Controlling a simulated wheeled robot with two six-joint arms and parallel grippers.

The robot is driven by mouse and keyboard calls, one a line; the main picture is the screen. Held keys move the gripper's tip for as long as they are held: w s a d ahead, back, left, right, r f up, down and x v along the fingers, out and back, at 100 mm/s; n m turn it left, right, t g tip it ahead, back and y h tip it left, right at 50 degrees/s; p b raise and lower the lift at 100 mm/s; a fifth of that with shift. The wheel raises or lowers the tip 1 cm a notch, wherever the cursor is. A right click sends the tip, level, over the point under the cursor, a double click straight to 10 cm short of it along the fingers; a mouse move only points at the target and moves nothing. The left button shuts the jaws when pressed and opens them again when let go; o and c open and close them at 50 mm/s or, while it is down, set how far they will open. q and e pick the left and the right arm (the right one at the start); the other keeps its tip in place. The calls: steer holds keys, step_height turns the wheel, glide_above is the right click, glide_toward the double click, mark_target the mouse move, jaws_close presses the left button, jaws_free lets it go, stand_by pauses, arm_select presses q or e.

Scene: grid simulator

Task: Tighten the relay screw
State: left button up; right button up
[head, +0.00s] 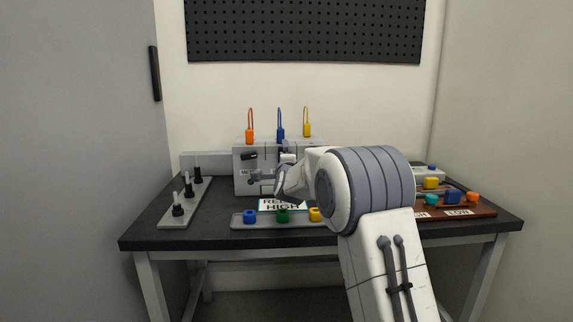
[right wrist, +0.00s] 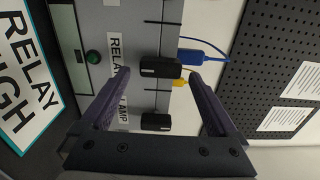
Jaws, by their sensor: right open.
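The grey panel box (head: 241,184) stands at the back of the table. Two black blocks show there, one (right wrist: 160,67) between my fingertips and one (right wrist: 156,122) nearer the gripper base. I cannot make out a relay screw for certain. My right gripper (right wrist: 161,74) is open in front of the panel, a purple finger either side of the upper block; contact cannot be told. My right arm hides part of the panel in the head view. My left gripper is out of view.
A RELAY HIGH sign (head: 283,205) lies before the panel, behind a tray (head: 267,220) with coloured pieces. A rack (head: 184,217) with black-handled tools stands left; a brown board (head: 482,209) with coloured pieces is right. Orange, blue and yellow padlocks (head: 250,135) stand above the panel.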

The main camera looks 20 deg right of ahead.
steer(key=v, duration=0.9)
steer(key=shift+s, duration=0.2)
steer(key=shift+w, duration=0.1)
steer(key=x, duration=1)
steer(key=shift+w, duration=0.15)
